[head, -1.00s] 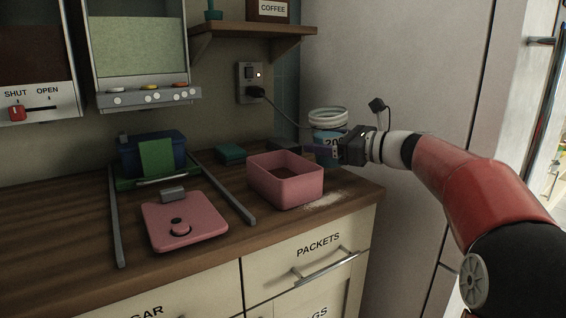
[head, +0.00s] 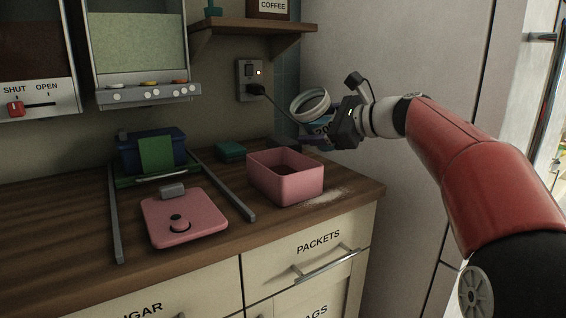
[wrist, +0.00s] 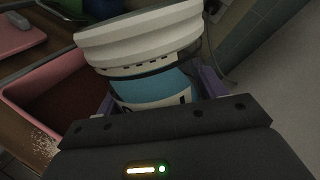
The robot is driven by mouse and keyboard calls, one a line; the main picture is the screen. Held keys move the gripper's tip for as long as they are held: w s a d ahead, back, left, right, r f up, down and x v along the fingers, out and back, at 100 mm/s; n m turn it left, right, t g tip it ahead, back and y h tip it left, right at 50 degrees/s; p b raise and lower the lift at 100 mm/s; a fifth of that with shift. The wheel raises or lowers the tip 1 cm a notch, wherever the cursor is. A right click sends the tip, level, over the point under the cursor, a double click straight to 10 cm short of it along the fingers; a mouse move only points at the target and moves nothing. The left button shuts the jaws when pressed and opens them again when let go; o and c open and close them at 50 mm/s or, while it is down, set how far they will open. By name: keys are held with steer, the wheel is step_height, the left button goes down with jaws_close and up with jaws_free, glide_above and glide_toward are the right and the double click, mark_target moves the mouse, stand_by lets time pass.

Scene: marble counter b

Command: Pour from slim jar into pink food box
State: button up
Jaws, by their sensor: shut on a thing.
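The slim jar has a white ringed rim (head: 311,103) and a blue body with a printed label. My gripper (head: 322,136) is shut on the jar's body, and holds it raised and tilted to the left above the back right of the pink food box. The jar (wrist: 152,88) also fills the middle of the wrist view between the fingers. Its contents are hidden in both views. The open pink food box (head: 297,187) stands on the counter below and in front of the jar. Dark brown shows inside the box; the wrist view shows its corner (wrist: 22,88) at left.
A pink lid (head: 184,218) lies on the wooden counter at left between two grey rails. Pale powder (head: 322,196) is scattered right of the box. A blue bin (head: 153,152) and a small green box (head: 230,152) stand behind. A shelf (head: 250,28) hangs above.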

steer(key=shift+d+f+n+h+b, duration=0.15)
steer(key=shift+n+h+b, duration=0.55)
steer(key=shift+n+b, duration=0.5)
stand_by(1.0)
steer(key=shift+w+f+n+h+b, duration=0.1)
steer(key=shift+f+n+h+b, duration=0.45)
steer(key=shift+f+b, duration=0.65)
stand_by(0.3)
steer(key=shift+r+n+t+h+b, duration=0.3)
steer(key=shift+r+n+t, duration=0.1)
steer(key=shift+r+n, duration=0.35)
stand_by(1.3)
steer(key=shift+s+a+r+n+t+h+b, duration=0.3)
steer(key=shift+s+a+r+n+h, duration=0.1)
steer(key=shift+a+r+n, duration=0.15)
stand_by(1.1)
steer(key=shift+a, duration=0.1)
stand_by(0.5)
